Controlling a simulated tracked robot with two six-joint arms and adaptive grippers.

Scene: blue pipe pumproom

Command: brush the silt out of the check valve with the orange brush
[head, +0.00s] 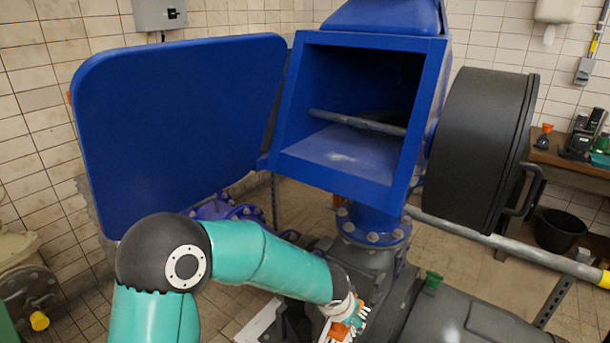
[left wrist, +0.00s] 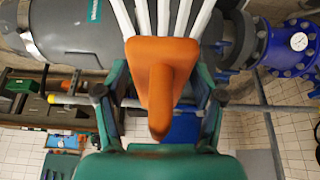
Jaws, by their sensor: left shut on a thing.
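The check valve (head: 365,50) is a blue box with a square open front in the head view. A pale smear that looks like silt (head: 343,156) lies on its floor, and a grey rod (head: 355,122) crosses the inside. The back of the cavity is dark. My left gripper (left wrist: 160,100) is shut on the orange brush (left wrist: 165,65), whose pale bristles point away from the gripper in the left wrist view. In the head view the brush (head: 345,327) shows at the bottom edge, below and apart from the opening. My right gripper is not in view.
A big blue door (head: 180,120) stands open left of the valve. A round black cover (head: 480,145) with a handle stands to its right. A grey pipe (head: 500,245) and dark machinery (head: 450,315) lie below right. A bench (head: 570,160) and black bucket (head: 560,230) stand at far right.

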